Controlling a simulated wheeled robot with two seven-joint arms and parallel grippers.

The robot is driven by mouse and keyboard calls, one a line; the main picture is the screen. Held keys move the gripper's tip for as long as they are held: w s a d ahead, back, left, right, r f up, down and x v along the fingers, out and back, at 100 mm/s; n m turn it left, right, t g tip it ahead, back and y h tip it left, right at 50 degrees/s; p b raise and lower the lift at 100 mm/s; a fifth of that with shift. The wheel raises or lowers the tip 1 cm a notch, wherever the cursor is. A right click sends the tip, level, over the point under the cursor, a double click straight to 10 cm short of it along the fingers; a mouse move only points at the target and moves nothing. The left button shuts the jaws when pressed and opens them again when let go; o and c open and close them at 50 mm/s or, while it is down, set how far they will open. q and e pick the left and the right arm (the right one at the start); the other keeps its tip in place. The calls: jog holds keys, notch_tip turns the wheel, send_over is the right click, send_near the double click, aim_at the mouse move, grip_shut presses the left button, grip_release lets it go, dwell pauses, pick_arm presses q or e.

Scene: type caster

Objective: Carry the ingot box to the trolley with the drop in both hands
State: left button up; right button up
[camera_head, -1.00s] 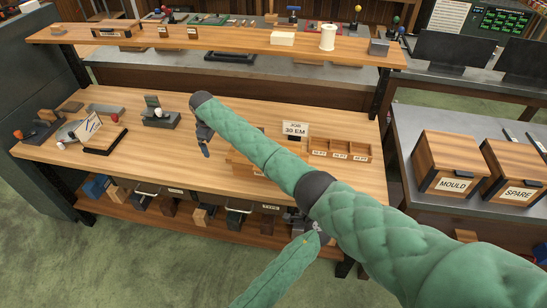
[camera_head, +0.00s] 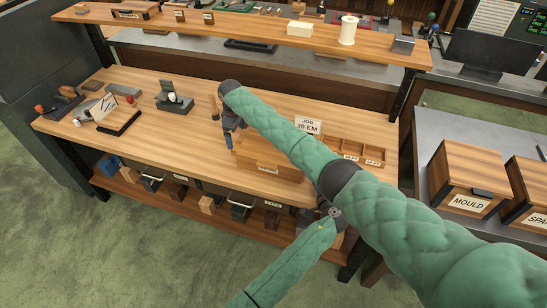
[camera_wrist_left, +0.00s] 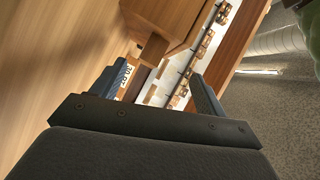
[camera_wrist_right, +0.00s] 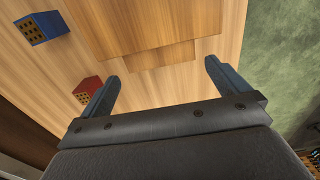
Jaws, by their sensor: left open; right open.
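The wooden ingot box (camera_head: 262,160) sits on the workbench, partly hidden behind my right forearm in the head view. My right gripper (camera_head: 229,140) hangs pointing down just left of the box. In the right wrist view the open, empty right gripper (camera_wrist_right: 162,70) faces the box (camera_wrist_right: 150,25) and a wooden block projecting from it. My left gripper is largely hidden in the head view, near the bench's front right. In the left wrist view the left gripper (camera_wrist_left: 158,70) is open, with a wooden box (camera_wrist_left: 170,15) and its projecting block ahead. I cannot make out a trolley.
A type tray (camera_head: 372,153) and a job card (camera_head: 308,125) stand right of the box. A MOULD box (camera_head: 465,178) stands on the grey right-hand table. Blue (camera_wrist_right: 42,27) and red (camera_wrist_right: 88,90) blocks show in the right wrist view. The green floor is open in front.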

aim_at(237, 141)
pick_arm(q)
jog(key=shift+x, duration=3.5)
pick_arm(e)
jog(key=shift+f, duration=3.55)
pick_arm(q)
grip_shut()
pick_arm(e)
jog(key=c, duration=1.7)
pick_arm(q)
jog(key=shift+w+r, duration=0.1)
jog(key=shift+r, duration=0.15)
pick_arm(e)
jog(key=shift+w+r, duration=0.15)
jog(key=shift+c, duration=0.3)
